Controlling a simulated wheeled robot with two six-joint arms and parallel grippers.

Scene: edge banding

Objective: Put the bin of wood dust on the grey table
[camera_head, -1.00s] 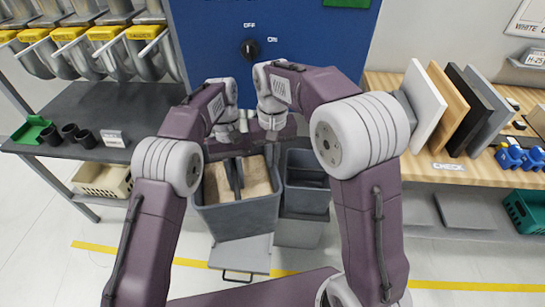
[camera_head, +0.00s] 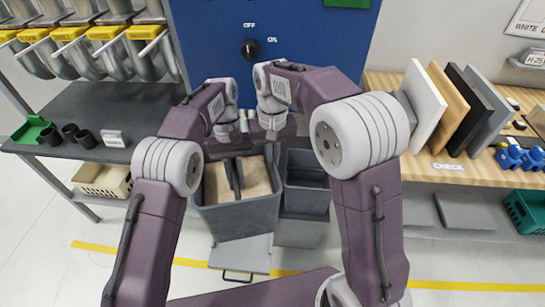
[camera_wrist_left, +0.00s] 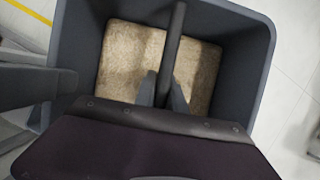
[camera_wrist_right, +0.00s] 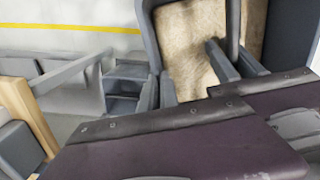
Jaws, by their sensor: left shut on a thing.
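The grey bin of wood dust (camera_head: 238,217) stands upright below the blue machine, with light brown dust inside. A dark bar (camera_wrist_left: 174,45) crosses its top. My left gripper (camera_wrist_left: 164,92) is shut on this bar, with one finger on each side; it reaches over the bin in the head view (camera_head: 236,178). My right gripper (camera_wrist_right: 200,85) is open, its fingers apart near the bin's rim. Its tips are mostly hidden in the head view. The dark grey table (camera_head: 125,92) is at the left.
A second grey bin (camera_head: 307,190) stands right beside the dust bin. Black cups (camera_head: 84,138), a green holder (camera_head: 34,131) and a small sign (camera_head: 114,138) are on the grey table's front. A wooden bench (camera_head: 440,150) with boards is at the right.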

